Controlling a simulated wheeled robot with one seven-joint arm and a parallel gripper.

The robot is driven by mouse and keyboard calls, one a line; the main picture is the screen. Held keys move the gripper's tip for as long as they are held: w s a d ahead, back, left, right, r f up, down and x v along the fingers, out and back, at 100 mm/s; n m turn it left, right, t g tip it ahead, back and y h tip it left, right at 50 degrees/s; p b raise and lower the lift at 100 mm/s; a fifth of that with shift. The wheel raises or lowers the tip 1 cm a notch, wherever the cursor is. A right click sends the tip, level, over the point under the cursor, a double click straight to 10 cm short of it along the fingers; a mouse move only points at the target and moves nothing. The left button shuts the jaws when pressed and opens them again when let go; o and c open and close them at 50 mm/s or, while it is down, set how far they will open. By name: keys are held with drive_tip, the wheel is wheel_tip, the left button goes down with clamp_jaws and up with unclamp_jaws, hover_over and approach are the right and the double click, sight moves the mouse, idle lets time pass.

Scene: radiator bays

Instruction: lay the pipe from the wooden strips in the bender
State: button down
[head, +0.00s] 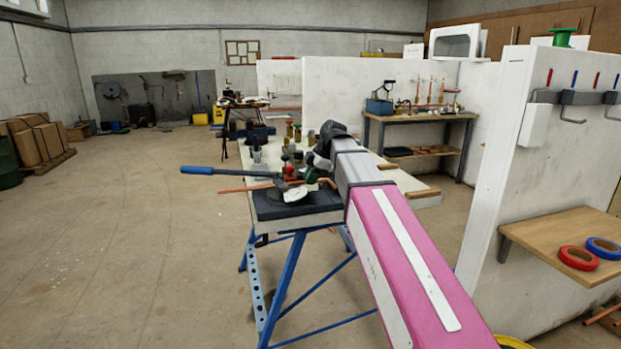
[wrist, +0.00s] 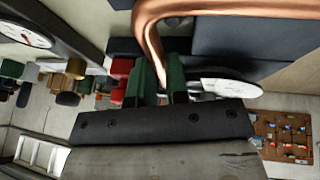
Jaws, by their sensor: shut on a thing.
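My gripper (wrist: 159,84) has green fingertips, shut on a copper pipe (wrist: 150,40). In the wrist view the pipe bends above the fingers and runs off to the right along the top edge. In the head view a thin copper length (head: 243,189) shows left of my gripper (head: 313,176), over the bench end. The bender (head: 287,194) has a pale round former on a dark base and a blue-handled lever (head: 197,170) pointing left. Its disc (wrist: 230,88) is close behind the fingers in the wrist view. I cannot tell whether the pipe touches the former. My arm hides part of the bench.
The white-topped bench (head: 375,178) on blue trestles carries several small items behind the bender. A wooden piece (head: 424,198) shows at its right edge. A shelf with red tape (head: 578,258) and blue tape is at right.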

drive_tip(key=shift+f, duration=0.5)
drive_tip(key=c, duration=1.1)
unclamp_jaws()
drive_tip(key=shift+o, duration=0.2)
drive_tip(key=shift+r, duration=0.15)
